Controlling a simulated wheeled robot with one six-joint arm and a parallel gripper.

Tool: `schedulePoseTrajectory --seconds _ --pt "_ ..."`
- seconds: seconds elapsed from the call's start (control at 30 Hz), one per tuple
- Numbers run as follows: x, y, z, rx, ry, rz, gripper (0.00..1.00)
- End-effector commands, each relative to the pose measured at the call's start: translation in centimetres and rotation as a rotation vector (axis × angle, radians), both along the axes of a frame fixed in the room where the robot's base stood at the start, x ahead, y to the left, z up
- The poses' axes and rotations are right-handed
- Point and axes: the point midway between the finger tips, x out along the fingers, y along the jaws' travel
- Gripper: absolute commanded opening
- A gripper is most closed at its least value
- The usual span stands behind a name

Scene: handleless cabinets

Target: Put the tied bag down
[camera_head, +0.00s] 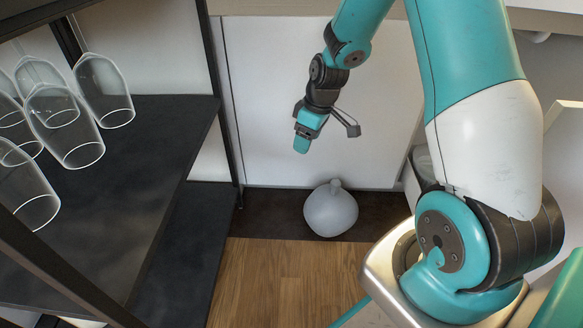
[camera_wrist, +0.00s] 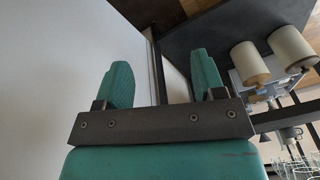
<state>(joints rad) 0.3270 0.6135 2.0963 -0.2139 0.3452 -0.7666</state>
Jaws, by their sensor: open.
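The tied bag (camera_head: 330,210) is a rounded grey-white bag with a knotted top. In the head view it sits upright on the dark strip of floor at the foot of a white panel. My gripper (camera_head: 302,144) is above the bag and a little to its left, clearly apart from it. The wrist view shows my gripper (camera_wrist: 163,85) with its two teal fingers spread and nothing between them. The bag does not show in the wrist view.
A dark shelf unit (camera_head: 150,125) with several upside-down glasses (camera_head: 65,120) stands at left. A white panel (camera_head: 300,110) is behind the bag. Wooden floor (camera_head: 285,285) in front is clear. Two pale cylinders (camera_wrist: 290,47) show at right in the wrist view.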

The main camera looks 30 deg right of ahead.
Motion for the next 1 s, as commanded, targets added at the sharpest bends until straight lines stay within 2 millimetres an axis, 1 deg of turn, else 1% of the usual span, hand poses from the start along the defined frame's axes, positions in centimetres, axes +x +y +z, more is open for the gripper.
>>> schedulePoseTrajectory --seconds 0.03,0.07,0.1,0.13,0.17,0.2,0.27,0.3,0.37,0.4,0.5,0.6,0.7,0.93,1.0 --pt "-0.7 3.7 3.4 0.023 -0.011 0.019 0.63" --pt "-1.4 5.7 5.1 0.040 -0.009 0.024 0.63" --pt "-2.6 8.2 7.2 0.062 -0.004 0.030 0.63" --pt "-3.8 10.1 8.7 0.078 0.000 0.036 0.63" --pt "-5.0 11.8 10.1 0.094 0.006 0.042 0.63" --pt "-6.9 14.0 11.9 0.112 0.014 0.052 0.63" --pt "-10.0 16.8 14.1 0.137 0.031 0.066 0.63" --pt "-12.1 18.3 15.3 0.151 0.042 0.075 0.63" --pt "-15.2 20.1 16.7 0.166 0.059 0.090 0.63" --pt "-17.0 20.9 17.4 0.173 0.070 0.097 0.63" --pt "-20.6 22.1 18.5 0.185 0.092 0.113 0.63" --pt "-22.6 22.7 18.9 0.191 0.107 0.119 0.63" --pt "-23.4 22.8 19.0 0.190 0.113 0.121 0.63" --pt "-23.3 22.8 19.1 0.191 0.113 0.118 0.63" --pt "-23.3 22.8 19.5 0.191 0.113 0.118 0.63"
